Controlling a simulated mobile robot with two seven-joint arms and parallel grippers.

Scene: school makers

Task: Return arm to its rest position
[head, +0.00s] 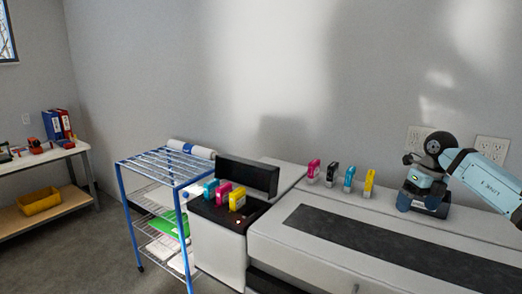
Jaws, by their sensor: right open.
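My right arm comes in from the right edge, over the right part of the large white printer (300,258). Its gripper (424,205) is at the lower end, pointing down close above the printer top. The jaws are open, though the fingers show small and dark, and no held object can be seen. Whether the fingertips touch the surface cannot be told. My left gripper is not in view.
Magenta (313,169), black (332,174), blue (349,179) and yellow (369,183) cartridges stand left of the gripper. Cyan (210,189), magenta (224,193) and yellow (237,199) ones stand in the open bay. A blue wire rack (128,212) stands left.

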